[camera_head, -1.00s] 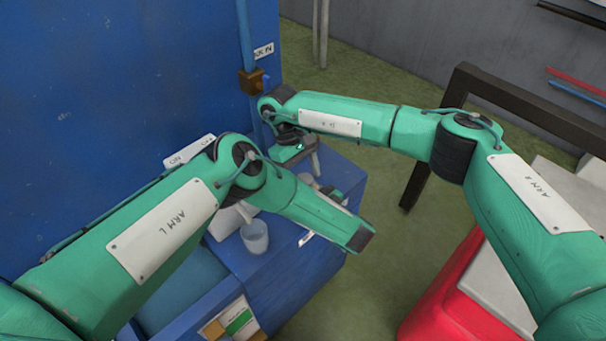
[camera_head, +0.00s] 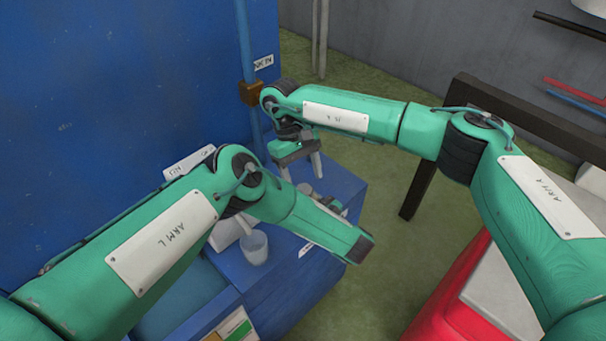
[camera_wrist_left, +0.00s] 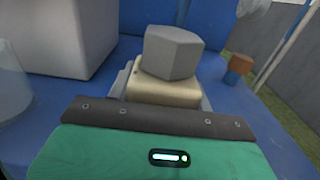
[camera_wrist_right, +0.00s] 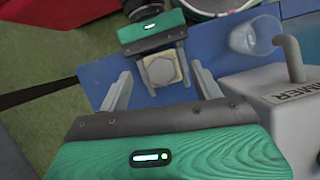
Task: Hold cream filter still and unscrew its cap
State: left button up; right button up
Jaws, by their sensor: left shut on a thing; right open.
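The cream filter (camera_wrist_left: 165,91) stands on the blue bench, with its grey six-sided cap (camera_wrist_left: 172,52) on top. In the right wrist view the cap (camera_wrist_right: 161,71) lies below my right gripper. My left gripper (camera_wrist_right: 161,62) is shut on the filter's cream body from the side. My right gripper (camera_head: 299,168) is open and empty. Its fingers point down over the filter and stand apart from the cap. In the head view my left forearm hides most of the filter and the left fingers.
A clear cup (camera_head: 254,246) and a white box (camera_wrist_right: 297,112) with a bent grey handle stand close by on the bench (camera_head: 268,287). A blue pipe with a brown block (camera_head: 252,92) rises behind. A dark frame (camera_head: 520,105) stands to the right.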

aim_at(306, 189)
jog(key=m+y, duration=0.1)
jog(key=m, duration=0.2)
jog(key=m+g+y, duration=0.1)
jog(key=m, duration=0.2)
jog(key=shift+d, duration=0.2)
jog(key=m+y, duration=0.2)
jog(key=m, duration=0.3)
jog(key=shift+d+m, duration=0.15)
jog(key=shift+m, duration=0.15)
jog(key=m+y, duration=0.1)
jog(key=m, duration=0.1)
jog(key=m+t, duration=0.1)
jog(key=m, duration=0.2)
jog(key=shift+s+d+t+y, duration=0.1)
jog(key=shift+t+y, duration=0.2)
jog(key=shift+y, duration=0.1)
jog(key=m+t, duration=0.1)
jog(key=m, duration=0.2)
jog(key=m+y, duration=0.1)
jog(key=m, duration=0.1)
jog(key=shift+s+m+t, duration=0.1)
jog(key=shift+m+t, duration=0.3)
jog(key=shift+f, duration=0.1)
jog(key=shift+f, duration=1.95)
